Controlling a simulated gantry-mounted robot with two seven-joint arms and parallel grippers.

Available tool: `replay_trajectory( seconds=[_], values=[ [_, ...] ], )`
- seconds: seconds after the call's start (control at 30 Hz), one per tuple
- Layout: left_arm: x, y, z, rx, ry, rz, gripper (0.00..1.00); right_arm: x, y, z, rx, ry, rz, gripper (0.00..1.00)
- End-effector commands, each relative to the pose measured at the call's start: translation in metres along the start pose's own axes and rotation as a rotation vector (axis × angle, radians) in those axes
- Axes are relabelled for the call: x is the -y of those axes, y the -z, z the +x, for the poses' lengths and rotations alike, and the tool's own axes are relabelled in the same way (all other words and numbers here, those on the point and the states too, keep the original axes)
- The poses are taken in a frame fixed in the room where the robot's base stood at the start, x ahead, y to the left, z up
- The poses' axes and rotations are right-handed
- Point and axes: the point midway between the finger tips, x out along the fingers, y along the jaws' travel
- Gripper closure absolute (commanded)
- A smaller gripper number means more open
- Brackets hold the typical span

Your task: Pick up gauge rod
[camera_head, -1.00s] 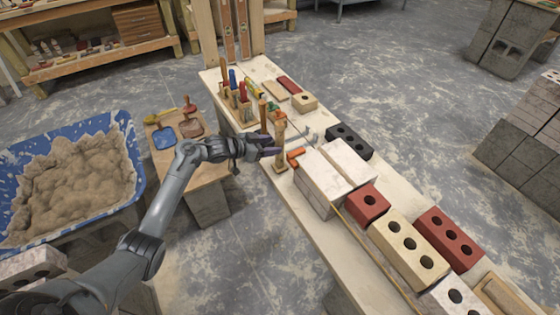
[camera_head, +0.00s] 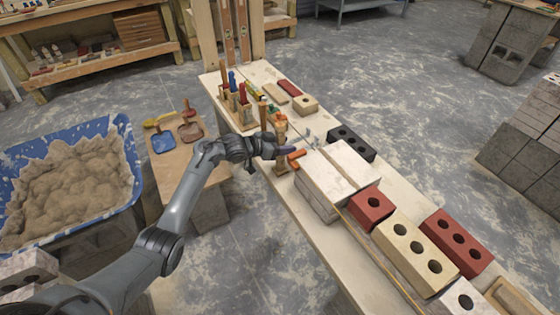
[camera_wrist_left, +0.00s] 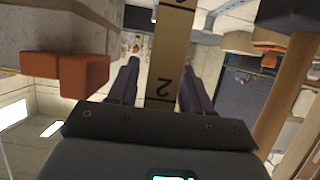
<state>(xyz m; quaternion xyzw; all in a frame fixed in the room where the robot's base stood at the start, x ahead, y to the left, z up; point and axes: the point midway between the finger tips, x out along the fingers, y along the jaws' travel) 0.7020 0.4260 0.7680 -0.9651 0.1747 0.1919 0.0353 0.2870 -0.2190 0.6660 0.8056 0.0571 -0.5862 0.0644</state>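The gauge rod (camera_head: 281,130) is a pale wooden bar standing upright near the bench's left edge. In the left wrist view the rod (camera_wrist_left: 168,65) shows black marks and numbers and lies between my fingers. My left gripper (camera_head: 285,151) is level with the middle of the rod in the head view. In the left wrist view the left gripper's fingers (camera_wrist_left: 158,85) are apart, one on each side of the rod, with a gap on the left side. The rod's near part is hidden behind the gripper body. My right gripper is not in view.
Another wooden upright (camera_head: 263,115) and a tool holder (camera_head: 240,112) stand behind. A blue mortar tub (camera_head: 130,150) is at left.

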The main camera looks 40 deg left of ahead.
Motion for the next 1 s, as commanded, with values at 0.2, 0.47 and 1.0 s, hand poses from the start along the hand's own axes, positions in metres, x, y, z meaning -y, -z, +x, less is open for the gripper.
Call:
replay_trajectory(
  seconds=[0.2,0.47,1.0],
  values=[
    [0.000,0.000,0.000,0.000,0.000,0.000,0.85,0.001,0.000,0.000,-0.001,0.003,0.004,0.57],
    [0.000,0.000,0.000,-0.001,0.000,0.000,1.00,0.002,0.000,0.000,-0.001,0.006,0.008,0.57],
    [0.001,0.040,-0.016,-0.001,0.001,0.002,1.00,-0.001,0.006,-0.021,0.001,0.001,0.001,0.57]
  ],
)
